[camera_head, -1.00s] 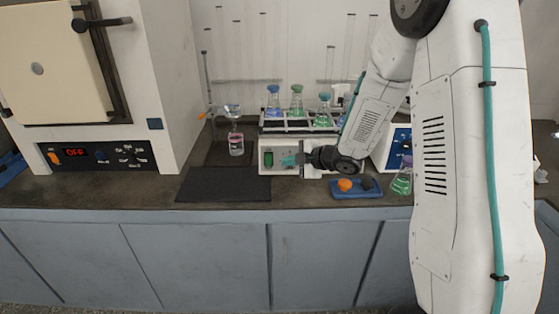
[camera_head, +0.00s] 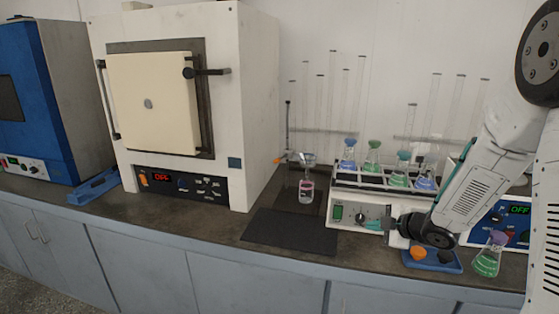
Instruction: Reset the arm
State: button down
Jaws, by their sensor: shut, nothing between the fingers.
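My arm reaches in from the right in the head view. My gripper (camera_head: 390,224) points left, in front of the white shaker (camera_head: 349,215), close to its front panel with a green switch and a knob. Its fingers are small and dark here and look closed with nothing held; whether they touch the panel I cannot tell. The shaker carries a rack with several stoppered flasks (camera_head: 373,159) of blue and green liquid. My wrist hides the right part of its front.
A white furnace (camera_head: 258,120) with an OFF display stands left, a blue oven (camera_head: 40,110) beyond it. A dark mat (camera_head: 290,232) lies clear in front. A blue tray (camera_head: 432,262) and a green flask (camera_head: 488,258) stand near my wrist. Glass tubes rise behind.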

jog(key=s+d+f+m+h, duration=0.1)
jog(key=d, duration=0.1)
jog(key=d+f+m+g+h, duration=0.1)
jog(key=d+m, duration=0.1)
jog(key=s+d+f+m+h, duration=0.1)
jog(key=h, duration=0.1)
jog(key=shift+s+d+g, duration=0.3)
jog(key=shift+d+g, duration=0.1)
jog(key=s+r+m+g+h, duration=0.1)
jog(key=s+r+m+g, duration=0.25)
jog(key=s, duration=0.35)
jog(key=s+a+r+m+g+h, duration=0.1)
jog(key=s+r+m+g+h, duration=0.1)
jog(key=s+r+m, duration=0.35)
jog(key=s+r+m+g+h, duration=0.1)
jog(key=s+r+m+g, duration=0.15)
jog(key=s, duration=0.65)
jog(key=s+a+r+m+y, duration=0.1)
jog(key=s+a+r+y, duration=0.1)
jog(key=s+a+r, duration=0.6)
jog(key=shift+s+a+r+m+t+y, duration=0.4)
jog(key=shift+s+a, duration=1.3)
jog(key=shift+s, duration=0.85)
